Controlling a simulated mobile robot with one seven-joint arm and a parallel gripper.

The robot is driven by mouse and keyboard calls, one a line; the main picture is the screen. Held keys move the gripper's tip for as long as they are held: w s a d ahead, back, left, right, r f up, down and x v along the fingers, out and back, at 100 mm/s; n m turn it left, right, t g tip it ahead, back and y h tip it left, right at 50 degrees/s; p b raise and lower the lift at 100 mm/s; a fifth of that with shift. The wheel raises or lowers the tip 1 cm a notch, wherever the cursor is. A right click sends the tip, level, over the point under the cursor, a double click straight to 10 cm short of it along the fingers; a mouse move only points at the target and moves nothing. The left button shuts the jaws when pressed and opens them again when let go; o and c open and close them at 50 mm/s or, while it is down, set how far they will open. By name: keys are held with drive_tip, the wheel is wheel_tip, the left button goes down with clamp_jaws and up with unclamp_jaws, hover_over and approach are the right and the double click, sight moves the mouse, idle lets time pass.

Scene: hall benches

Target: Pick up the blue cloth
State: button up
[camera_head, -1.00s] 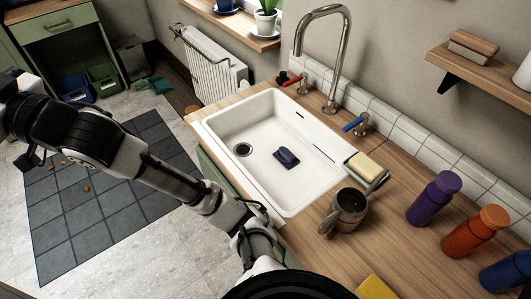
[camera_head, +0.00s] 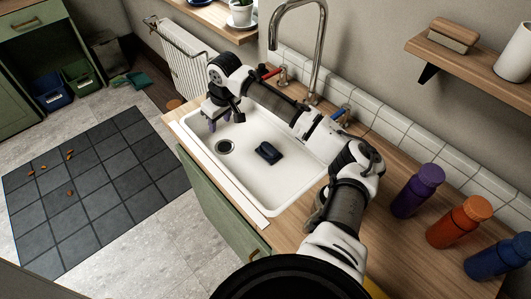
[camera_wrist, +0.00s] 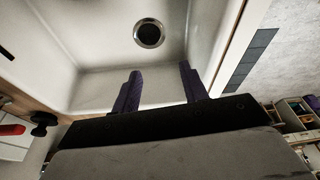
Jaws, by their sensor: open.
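My gripper (camera_head: 219,122) is over the far left end of the sink, open and empty, apart from the blue thing. In the wrist view its two purple fingers (camera_wrist: 160,72) are spread over the white basin, with the drain (camera_wrist: 149,33) beyond them.
A tall curved tap (camera_head: 318,50) with red (camera_head: 270,72) and blue (camera_head: 341,112) handles stands behind the sink. Purple (camera_head: 418,190), orange (camera_head: 459,222) and blue (camera_head: 498,248) bottles stand on the right counter. A teal cloth-like thing (camera_head: 138,80) lies on the floor by the bins.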

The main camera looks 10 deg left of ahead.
sight(269, 148)
drive_tip(key=w+d+f+h, duration=0.1)
drive_tip(key=d, duration=0.4)
drive_tip(key=w+d+f+m+g+h, duration=0.1)
drive_tip(key=d+f, duration=0.1)
drive_tip(key=d, duration=0.3)
drive_tip(key=w+d+f+h, duration=0.1)
drive_tip(key=w+d+f, duration=0.1)
drive_tip(key=d, duration=0.2)
drive_tip(key=shift+d+m, duration=0.3)
drive_tip(key=shift+d, duration=0.1)
drive_tip(key=shift+a+f, duration=0.15)
drive_tip(key=shift+f, duration=0.05)
drive_tip(key=shift+s+a+f+p, duration=0.1)
drive_tip(key=shift+f+p, duration=0.35)
drive_tip(key=shift+f, duration=0.4)
wheel_tip(269, 148, down, 5)
drive_tip(key=shift+p, duration=1)
drive_tip(key=shift+c, duration=0.4)
clamp_jaws()
